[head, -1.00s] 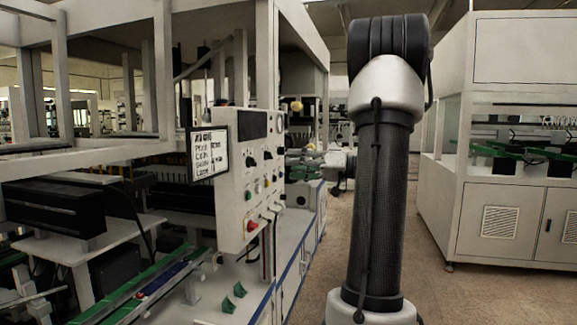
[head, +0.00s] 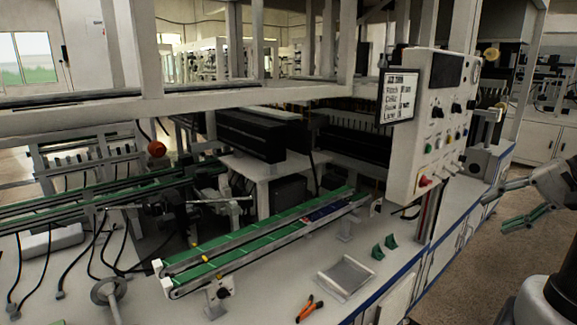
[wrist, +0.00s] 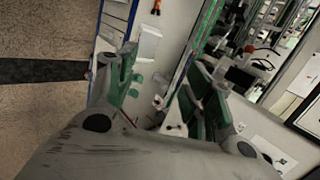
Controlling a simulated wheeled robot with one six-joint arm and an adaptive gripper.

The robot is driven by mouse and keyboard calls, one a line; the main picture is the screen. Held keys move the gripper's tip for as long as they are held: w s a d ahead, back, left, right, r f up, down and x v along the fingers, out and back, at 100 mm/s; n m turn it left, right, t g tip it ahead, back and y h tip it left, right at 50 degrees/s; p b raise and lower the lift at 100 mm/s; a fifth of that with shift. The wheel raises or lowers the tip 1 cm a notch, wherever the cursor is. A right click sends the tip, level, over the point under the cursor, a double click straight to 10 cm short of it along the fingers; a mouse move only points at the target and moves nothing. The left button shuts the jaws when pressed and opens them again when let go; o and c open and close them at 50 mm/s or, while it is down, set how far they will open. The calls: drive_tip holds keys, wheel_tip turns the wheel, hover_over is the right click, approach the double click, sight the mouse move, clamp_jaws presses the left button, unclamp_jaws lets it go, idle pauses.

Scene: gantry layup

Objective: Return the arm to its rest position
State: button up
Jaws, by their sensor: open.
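My arm comes in at the right edge of the head view, its dark joint low in the corner. My gripper (head: 507,212) reaches left from it, in front of the blue-edged bench side and over the brown floor. In the wrist view my gripper (wrist: 168,88) has its two green-padded fingers spread well apart. Nothing is held between them; the bench top and its small parts show beyond the gap. How far the fingers are from the bench edge I cannot tell.
A white control panel (head: 433,130) with knobs and a small screen (head: 397,97) stands left of my gripper. The bench holds a green conveyor (head: 240,243), a metal tray (head: 346,276), green brackets (head: 384,247) and orange-handled pliers (head: 309,308). Open floor (head: 480,262) lies right of the bench.

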drive_tip(key=s+a+n+g+h, duration=0.3)
drive_tip(key=s+a+h, duration=0.15)
drive_tip(key=s, duration=0.45)
drive_tip(key=a+r+n+t+h, duration=0.1)
drive_tip(key=a+r+n+h, duration=0.1)
drive_tip(key=a+n, duration=0.3)
drive_tip(key=shift+a+r+n+t, duration=0.25)
drive_tip(key=shift+r+n+t, duration=0.15)
drive_tip(key=shift+r+n, duration=0.3)
